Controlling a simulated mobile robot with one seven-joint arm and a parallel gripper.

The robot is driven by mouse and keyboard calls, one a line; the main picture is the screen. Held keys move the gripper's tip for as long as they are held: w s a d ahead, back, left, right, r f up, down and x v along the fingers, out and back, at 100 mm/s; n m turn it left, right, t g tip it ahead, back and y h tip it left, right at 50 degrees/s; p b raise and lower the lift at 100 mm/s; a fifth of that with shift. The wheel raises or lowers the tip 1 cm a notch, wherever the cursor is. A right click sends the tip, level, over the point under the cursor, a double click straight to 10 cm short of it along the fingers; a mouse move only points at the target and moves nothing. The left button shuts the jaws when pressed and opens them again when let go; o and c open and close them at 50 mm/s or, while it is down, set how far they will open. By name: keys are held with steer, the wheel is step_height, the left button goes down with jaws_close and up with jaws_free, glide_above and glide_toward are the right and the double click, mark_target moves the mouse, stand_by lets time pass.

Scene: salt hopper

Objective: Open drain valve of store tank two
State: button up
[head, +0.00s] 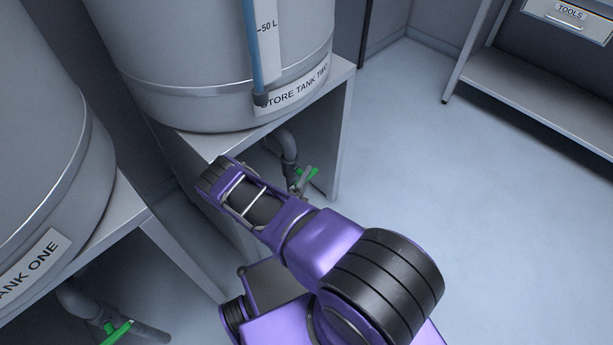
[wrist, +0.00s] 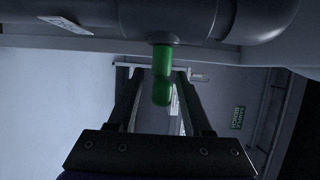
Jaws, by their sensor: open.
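Store tank two (head: 215,55) is a grey drum with its name on a white label. Its grey drain pipe (head: 287,147) comes down below the stand top, and a green valve handle (head: 306,177) sticks out across it, partly hidden by my arm. In the wrist view the green handle (wrist: 162,88) points towards me below the grey pipe (wrist: 165,18). My gripper (wrist: 157,72) is open, with one finger on either side of the handle. I see a gap on each side; contact is not visible. My gripper cannot be made out in the head view.
Tank one (head: 45,130) stands at the left, with a similar green handle (head: 117,332) on its drain. The tank two stand (head: 335,110) has a side panel close right of the valve. A shelf unit (head: 540,90) stands back right; the floor between is clear.

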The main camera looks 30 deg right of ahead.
steer(key=shift+c, duration=0.2)
jaws_close()
steer(key=shift+n+t+h, duration=0.4)
steer(key=shift+t+h, duration=0.1)
steer(key=shift+t, duration=0.3)
steer(key=shift+n+t+h, duration=0.3)
steer(key=shift+h, duration=0.1)
